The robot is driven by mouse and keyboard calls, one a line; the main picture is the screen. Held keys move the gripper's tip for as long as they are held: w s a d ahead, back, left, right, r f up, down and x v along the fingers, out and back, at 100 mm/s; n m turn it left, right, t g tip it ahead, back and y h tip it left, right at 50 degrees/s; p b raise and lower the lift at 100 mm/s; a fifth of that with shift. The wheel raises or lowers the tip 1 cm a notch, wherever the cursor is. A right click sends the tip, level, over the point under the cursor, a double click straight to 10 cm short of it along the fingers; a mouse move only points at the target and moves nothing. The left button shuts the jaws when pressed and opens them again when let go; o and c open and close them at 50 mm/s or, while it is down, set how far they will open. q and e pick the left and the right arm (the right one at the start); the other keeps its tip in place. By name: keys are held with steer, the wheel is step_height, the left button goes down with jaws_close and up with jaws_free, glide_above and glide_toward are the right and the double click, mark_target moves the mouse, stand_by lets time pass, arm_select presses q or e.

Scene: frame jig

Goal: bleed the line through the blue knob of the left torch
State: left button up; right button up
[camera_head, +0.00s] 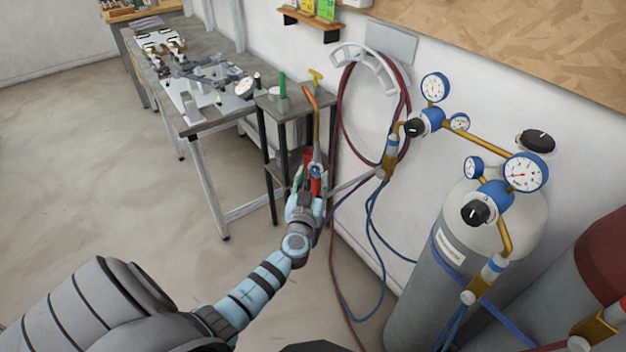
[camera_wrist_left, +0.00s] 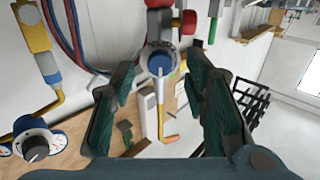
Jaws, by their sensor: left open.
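The torch stands upright in the head view, with a brass tube (camera_head: 317,130) and a copper-coloured tip bent to the left. Its blue knob (camera_head: 316,170) sits low on the body, and red parts (camera_head: 316,187) show below it. My left gripper (camera_head: 309,180) is at the torch's lower body. In the left wrist view the blue knob (camera_wrist_left: 160,63) faces the camera between the two open dark green fingers, with a gap on each side. A red knob (camera_wrist_left: 188,22) is just beside it. My right gripper is in neither view.
A gas cylinder (camera_head: 418,285) with gauges and regulators stands to the right. Red and blue hoses (camera_head: 372,225) hang along the wall. A small stand (camera_head: 293,103) and a workbench (camera_head: 195,60) are behind the torch. Open floor lies at left.

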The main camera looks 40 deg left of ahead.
arm_select(q)
steer(key=shift+x, duration=0.75)
steer(key=shift+r, duration=0.1)
steer(key=shift+c, duration=0.2)
jaws_close()
